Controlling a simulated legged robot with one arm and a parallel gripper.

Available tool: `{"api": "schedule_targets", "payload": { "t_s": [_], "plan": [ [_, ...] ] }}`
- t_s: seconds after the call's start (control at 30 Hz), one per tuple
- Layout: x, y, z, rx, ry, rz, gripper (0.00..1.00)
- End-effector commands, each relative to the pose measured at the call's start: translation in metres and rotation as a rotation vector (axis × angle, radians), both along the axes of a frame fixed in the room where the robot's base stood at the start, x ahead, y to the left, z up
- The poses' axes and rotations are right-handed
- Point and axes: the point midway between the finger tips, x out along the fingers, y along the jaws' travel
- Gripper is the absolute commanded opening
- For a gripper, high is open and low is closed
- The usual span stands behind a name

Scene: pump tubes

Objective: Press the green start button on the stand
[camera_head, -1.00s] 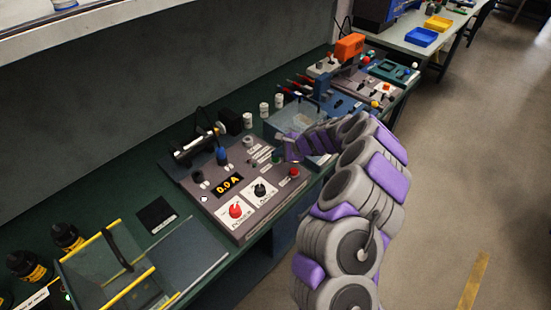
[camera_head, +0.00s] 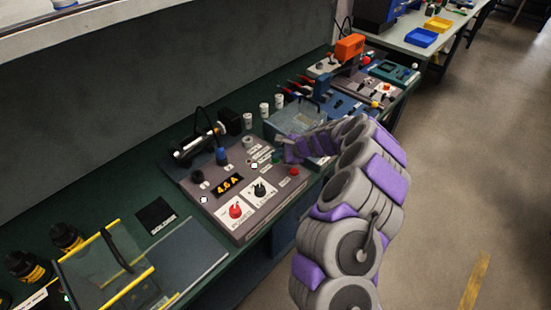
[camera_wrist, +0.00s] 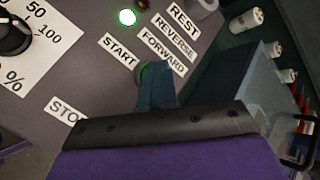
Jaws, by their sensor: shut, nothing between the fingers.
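The stand (camera_head: 215,208) is a grey sloped panel on the green bench, with a display (camera_head: 229,186) that reads 4.6 A. My gripper (camera_head: 284,154) is shut and empty at the panel's far right part. In the wrist view my shut fingertips (camera_wrist: 154,76) are over the green start button (camera_wrist: 143,71), beside the START label (camera_wrist: 118,50). Only a green edge of the button shows; the fingers hide the rest, and they appear to touch it. A lamp (camera_wrist: 127,17) near the label glows bright green-white; it also shows lit in the head view (camera_head: 254,166).
A red button (camera_head: 295,171) sits on the panel right of my gripper. Red (camera_head: 236,211) and black (camera_head: 260,190) knobs are nearer. My arm comes in from the lower right over the floor.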

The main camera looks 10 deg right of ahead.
Motion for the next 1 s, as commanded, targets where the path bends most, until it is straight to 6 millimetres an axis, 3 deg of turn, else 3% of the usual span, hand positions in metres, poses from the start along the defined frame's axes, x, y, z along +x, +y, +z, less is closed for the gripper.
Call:
{"api": "schedule_targets", "payload": {
  "t_s": [0.43, 0.83, 1.0],
  "plan": [
    [0.000, 0.001, 0.019, 0.000, 0.001, -0.001, 0.00],
    [0.000, 0.001, 0.021, 0.000, 0.000, 0.000, 0.00],
    [0.000, 0.001, 0.030, 0.000, 0.001, -0.001, 0.00]
  ]
}}
